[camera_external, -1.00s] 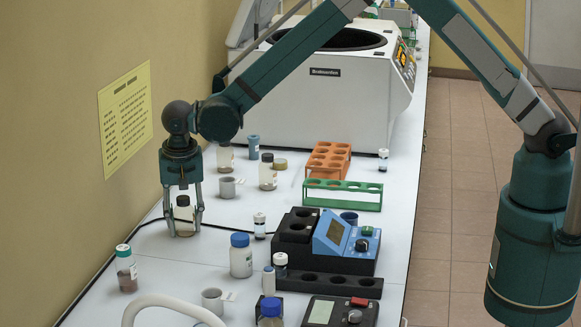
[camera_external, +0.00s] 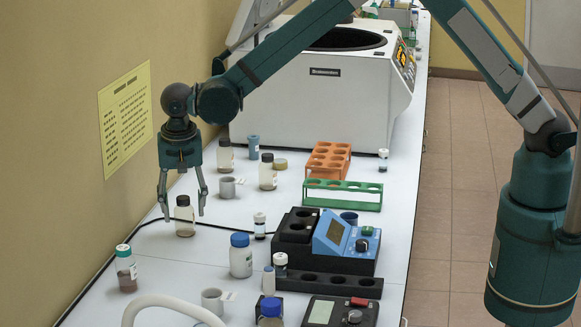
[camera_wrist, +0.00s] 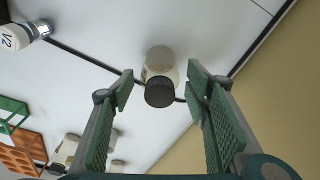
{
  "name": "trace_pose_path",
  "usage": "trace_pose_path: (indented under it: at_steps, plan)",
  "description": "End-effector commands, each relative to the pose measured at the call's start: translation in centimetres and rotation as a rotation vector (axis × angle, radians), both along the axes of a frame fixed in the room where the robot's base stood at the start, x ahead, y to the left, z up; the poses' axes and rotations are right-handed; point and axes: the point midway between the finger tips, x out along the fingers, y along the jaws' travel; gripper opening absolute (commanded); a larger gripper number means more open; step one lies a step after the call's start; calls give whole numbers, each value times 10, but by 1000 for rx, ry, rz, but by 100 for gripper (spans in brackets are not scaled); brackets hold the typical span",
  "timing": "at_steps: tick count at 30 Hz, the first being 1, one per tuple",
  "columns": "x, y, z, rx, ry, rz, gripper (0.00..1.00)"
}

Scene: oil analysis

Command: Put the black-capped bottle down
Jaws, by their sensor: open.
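The black-capped bottle (camera_external: 184,217) stands upright on the white bench, near the wall on the left. It is clear with a little brownish content at the bottom. In the wrist view its black cap (camera_wrist: 159,92) shows between the fingers, towards their far ends. My gripper (camera_external: 182,210) is open above and around the bottle's top, with a finger on each side and a gap to both. In the wrist view, my gripper (camera_wrist: 160,85) has its green pads apart and touches nothing that I can see.
A teal-capped bottle (camera_external: 126,270) and a blue-capped bottle (camera_external: 241,256) stand nearer the camera. A grey cup (camera_external: 228,187) and other bottles stand behind. A black cable (camera_external: 215,228) runs across the bench close to the bottle. The wall (camera_external: 60,180) is close on the left.

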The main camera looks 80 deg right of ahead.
Motion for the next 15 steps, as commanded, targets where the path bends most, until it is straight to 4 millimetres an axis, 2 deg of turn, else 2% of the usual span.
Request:
trace_pose_path:
  at_steps: [9,15]
  plan:
    - [-3,8,51,0,0,1,47]
    - [-4,10,70,0,0,0,47]
